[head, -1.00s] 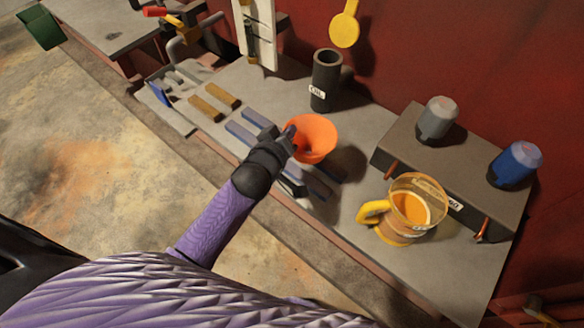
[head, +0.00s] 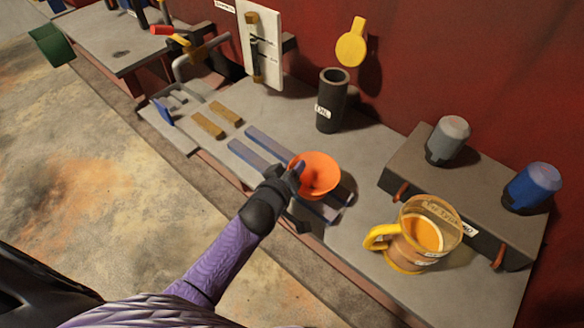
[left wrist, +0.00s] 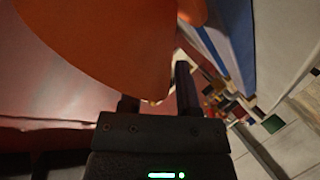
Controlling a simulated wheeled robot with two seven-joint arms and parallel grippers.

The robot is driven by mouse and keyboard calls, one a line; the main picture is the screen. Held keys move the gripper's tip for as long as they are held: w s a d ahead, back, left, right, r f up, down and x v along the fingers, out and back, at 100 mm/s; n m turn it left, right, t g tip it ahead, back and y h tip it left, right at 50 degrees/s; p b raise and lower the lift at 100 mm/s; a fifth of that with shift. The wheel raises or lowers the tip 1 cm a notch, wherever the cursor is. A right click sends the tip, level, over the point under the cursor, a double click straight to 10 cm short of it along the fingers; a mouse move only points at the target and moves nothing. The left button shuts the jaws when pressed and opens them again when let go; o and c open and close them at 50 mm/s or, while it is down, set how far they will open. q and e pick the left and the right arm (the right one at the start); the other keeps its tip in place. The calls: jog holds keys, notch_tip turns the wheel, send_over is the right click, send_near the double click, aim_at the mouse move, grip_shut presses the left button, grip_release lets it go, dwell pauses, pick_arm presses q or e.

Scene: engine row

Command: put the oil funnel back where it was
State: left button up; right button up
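The orange oil funnel (head: 322,181) is at my left gripper (head: 297,176), over the near part of the bench, wide mouth up. In the left wrist view the funnel (left wrist: 105,45) fills the upper left, and its narrower part lies between the two dark fingers of the left gripper (left wrist: 156,95). The fingers look shut on it. The funnel's underside is hidden in the head view, so I cannot tell whether it touches the bench. A dark upright cylinder labelled OIL (head: 331,100) stands behind the funnel. My right gripper is not in view.
Blue bars (head: 262,155) lie on the bench beside and below the funnel. A yellow-handled jug (head: 408,248) of amber liquid stands at right, before a dark block (head: 405,166) with grey (head: 449,138) and blue (head: 532,187) capped items. Bare bench (head: 375,150) lies between cylinder and block.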

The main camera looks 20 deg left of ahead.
pick_arm(q)
jog(key=shift+r, duration=0.15)
jog(key=shift+r+p, duration=0.5)
jog(key=p+v, duration=0.3)
jog(key=v, duration=0.9)
jog(key=s+f+m+g, duration=0.2)
jog(key=s+f+g, duration=0.15)
jog(key=f, duration=0.45)
jog(key=s+f+m+g, duration=0.2)
jog(key=s+f, duration=0.2)
jog(key=f, duration=0.3)
jog(key=s+a+f+m+g, duration=0.1)
jog(key=s+f+m+g, duration=0.2)
jog(key=s+f, duration=0.3)
jog(key=s+a+f+m+g, duration=0.1)
jog(key=s+f+g, duration=0.4)
jog(key=s, duration=1)
jog(key=shift+f+m+y, duration=0.3)
jog(key=shift+f+m, duration=0.25)
jog(key=shift+m, duration=0.35)
jog(key=shift+a, duration=0.2)
